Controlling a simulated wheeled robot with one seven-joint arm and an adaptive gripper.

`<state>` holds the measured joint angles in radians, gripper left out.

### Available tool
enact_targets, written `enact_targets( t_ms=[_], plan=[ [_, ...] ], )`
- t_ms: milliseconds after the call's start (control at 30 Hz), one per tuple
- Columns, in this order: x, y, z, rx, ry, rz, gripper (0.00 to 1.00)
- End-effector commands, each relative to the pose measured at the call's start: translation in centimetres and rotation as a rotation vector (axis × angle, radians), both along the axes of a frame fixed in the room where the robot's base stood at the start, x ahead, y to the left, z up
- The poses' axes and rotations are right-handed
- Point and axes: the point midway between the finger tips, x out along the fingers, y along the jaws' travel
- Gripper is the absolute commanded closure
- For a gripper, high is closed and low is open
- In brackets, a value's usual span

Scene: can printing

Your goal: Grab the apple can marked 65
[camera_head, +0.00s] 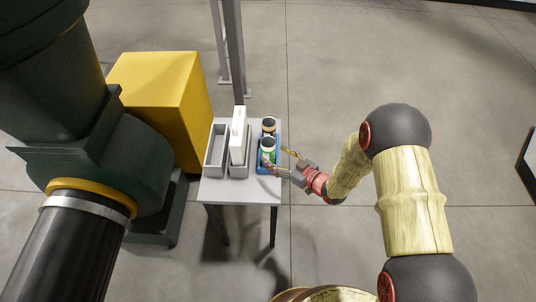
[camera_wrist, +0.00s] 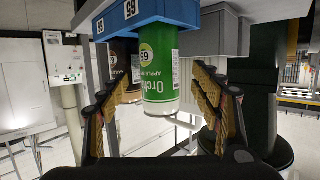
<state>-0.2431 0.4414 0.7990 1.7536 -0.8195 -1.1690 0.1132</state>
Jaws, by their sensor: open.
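In the head view the green can (camera_head: 267,145) is at the near part of the blue holder (camera_head: 279,139). My gripper (camera_head: 277,158) is open beside the holder. In the wrist view its fingers (camera_wrist: 155,88) are on either side of the can, with visible gaps. Finger contact is not seen.
A dark can (camera_head: 269,125) stands behind the green one; it also shows in the wrist view (camera_wrist: 123,60). Grey bins (camera_head: 215,148) and a white box (camera_head: 238,135) share the small table (camera_head: 241,192). A yellow block (camera_head: 160,95) stands left. Floor at right is clear.

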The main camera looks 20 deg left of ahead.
Motion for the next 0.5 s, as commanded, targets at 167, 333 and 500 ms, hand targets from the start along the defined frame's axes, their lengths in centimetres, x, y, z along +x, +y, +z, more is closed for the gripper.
enact_targets(
  t_ms=[167, 333, 500],
  plan=[
    [0.7, 1.4, -0.6, 0.0, -0.001, 0.0, 0.35],
    [2.0, 3.4, -1.5, -0.001, 0.0, 0.0, 0.35],
    [2.5, 4.2, -1.6, -0.002, 0.001, -0.001, 0.35]
  ],
)
